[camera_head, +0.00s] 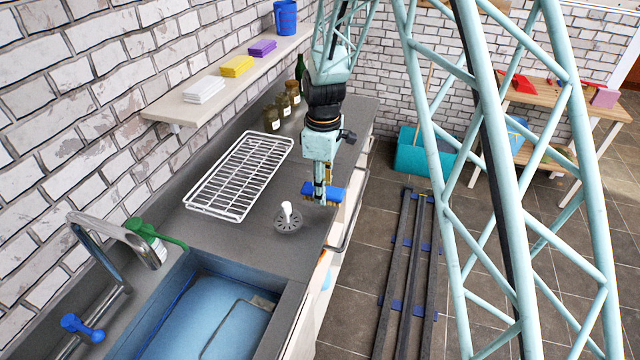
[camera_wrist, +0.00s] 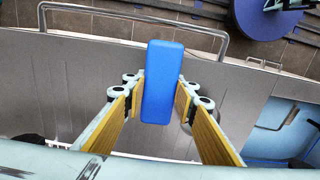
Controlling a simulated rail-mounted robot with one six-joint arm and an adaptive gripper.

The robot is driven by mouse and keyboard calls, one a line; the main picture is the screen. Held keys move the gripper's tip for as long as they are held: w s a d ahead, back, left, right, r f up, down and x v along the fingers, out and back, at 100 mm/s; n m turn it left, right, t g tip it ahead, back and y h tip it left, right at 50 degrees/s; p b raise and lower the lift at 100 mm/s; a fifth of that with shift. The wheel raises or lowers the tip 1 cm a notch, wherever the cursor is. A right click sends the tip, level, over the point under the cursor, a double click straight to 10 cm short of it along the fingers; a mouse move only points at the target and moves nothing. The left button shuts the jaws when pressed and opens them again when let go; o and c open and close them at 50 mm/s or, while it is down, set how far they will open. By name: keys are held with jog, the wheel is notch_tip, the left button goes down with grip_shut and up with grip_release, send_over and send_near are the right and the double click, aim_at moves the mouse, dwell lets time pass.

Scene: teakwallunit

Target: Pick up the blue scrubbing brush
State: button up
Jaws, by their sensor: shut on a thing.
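The blue scrubbing brush (camera_head: 324,191) is at the front edge of the dark counter, with its bristles pointing down. It also shows in the wrist view as a blue block (camera_wrist: 161,80) between the two yellow-padded fingers. My gripper (camera_head: 321,194) points down from above and is shut on the brush; it shows in the wrist view too (camera_wrist: 160,95). Whether the brush still touches the counter cannot be told. The fingers hide part of the brush in the head view.
A grey drain piece with a white knob (camera_head: 288,215) lies left of the brush. A white wire rack (camera_head: 240,175), several jars (camera_head: 283,105) and a blue sink (camera_head: 215,315) are around. A metal rail (camera_head: 350,210) runs along the counter front.

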jog(key=shift+s+d, duration=0.15)
jog(key=shift+s, duration=0.5)
jog(key=o, duration=0.4)
jog(key=c, duration=0.3)
jog(key=shift+r, duration=0.15)
